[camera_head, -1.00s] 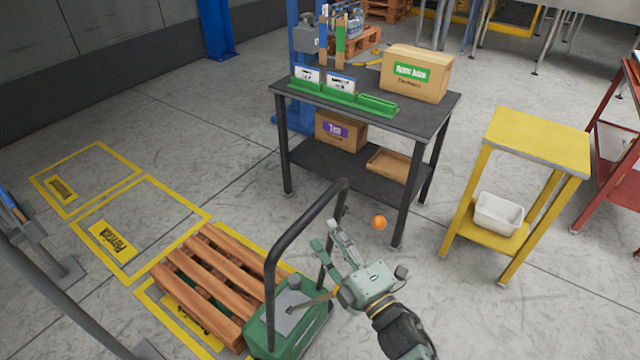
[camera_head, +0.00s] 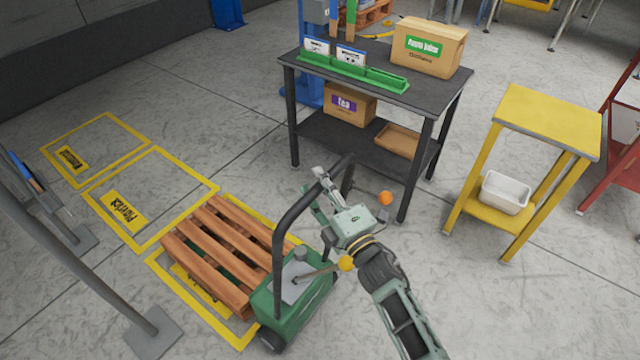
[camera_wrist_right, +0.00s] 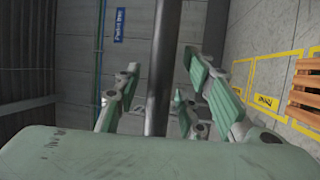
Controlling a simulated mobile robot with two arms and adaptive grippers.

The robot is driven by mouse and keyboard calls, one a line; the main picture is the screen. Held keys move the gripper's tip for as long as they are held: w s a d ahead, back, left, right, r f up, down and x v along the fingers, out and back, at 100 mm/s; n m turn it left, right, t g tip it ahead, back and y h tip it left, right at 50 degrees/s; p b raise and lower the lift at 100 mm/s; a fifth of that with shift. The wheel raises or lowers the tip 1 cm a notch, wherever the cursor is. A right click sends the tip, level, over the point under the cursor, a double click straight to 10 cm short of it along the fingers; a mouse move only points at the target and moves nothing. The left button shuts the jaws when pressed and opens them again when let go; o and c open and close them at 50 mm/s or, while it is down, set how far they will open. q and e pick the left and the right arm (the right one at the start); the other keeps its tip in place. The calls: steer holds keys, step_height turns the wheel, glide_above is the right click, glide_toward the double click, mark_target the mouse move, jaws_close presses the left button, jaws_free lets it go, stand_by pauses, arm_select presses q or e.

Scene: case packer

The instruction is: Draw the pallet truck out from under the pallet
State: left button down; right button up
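The green pallet truck (camera_head: 302,308) stands at the near end of the wooden pallet (camera_head: 222,252), its forks hidden beneath the slats. Its dark looped handle (camera_head: 280,245) rises upright. My right gripper (camera_head: 322,192) is at the upper part of this handle. In the right wrist view the gripper (camera_wrist_right: 160,88) has its fingers spread, with the dark handle bar (camera_wrist_right: 162,60) running between them. Gaps show between bar and fingers. The pallet lies inside a yellow floor outline. My left gripper is out of view.
A dark workbench (camera_head: 376,72) with boxes stands just behind the handle. A yellow stand (camera_head: 550,120) with a white bin (camera_head: 505,192) is to the right. A grey post (camera_head: 75,255) stands at the left. Floor in front of the yellow stand is clear.

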jaws_close()
stand_by(0.4)
